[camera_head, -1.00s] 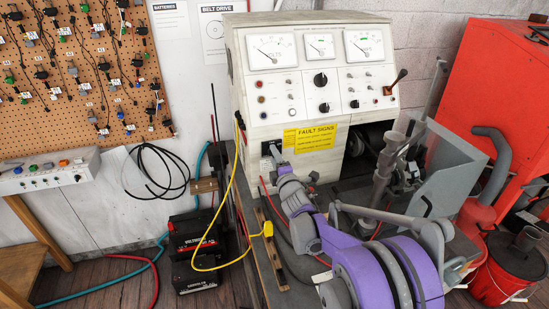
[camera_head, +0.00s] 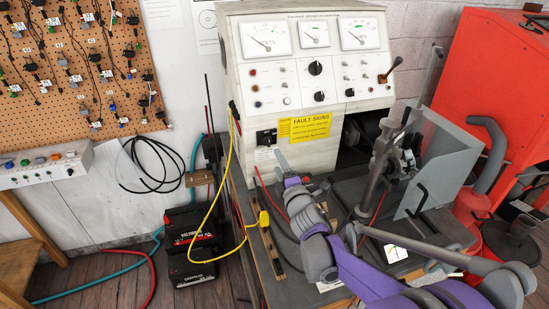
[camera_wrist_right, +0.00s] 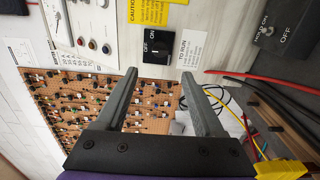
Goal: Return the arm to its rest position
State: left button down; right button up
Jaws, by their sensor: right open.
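My right arm, with purple and grey links, comes in from the lower right in the head view. Its gripper (camera_head: 284,168) is in front of the white test bench panel (camera_head: 262,100), just below and right of the black on/off switch (camera_head: 266,137). In the right wrist view the two grey fingers of the right gripper (camera_wrist_right: 160,74) stand wide apart with nothing between them. The switch plate (camera_wrist_right: 160,46) shows beyond the fingertips, apart from them. My left gripper is in neither view.
A yellow cable (camera_head: 213,205) hangs at the bench's left side. A grey clamp column (camera_head: 381,165) and clear guard (camera_head: 440,160) stand right of the arm. Black batteries (camera_head: 190,235) sit on the floor at left. A red cabinet (camera_head: 490,85) stands at right.

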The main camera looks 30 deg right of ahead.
jog(key=shift+s+a, duration=0.15)
jog(key=shift+s, duration=0.4)
jog(key=s+a+f+m+g+y, duration=0.1)
jog(key=s+a+f+m+g, duration=0.3)
jog(key=s, duration=0.5)
jog(key=s+a+f+m+g+y, duration=0.2)
jog(key=s+a+f+m+g, duration=0.2)
jog(key=s+a, duration=0.4)
jog(key=s+a+f+m+g+y, duration=0.1)
jog(key=s+a+f+m+g, duration=0.3)
jog(key=s, duration=0.6)
notch_tip(320, 180, down, 2)
jog(key=a+m+p, duration=0.1)
jog(key=a+m, duration=0.1)
jog(key=m, duration=0.1)
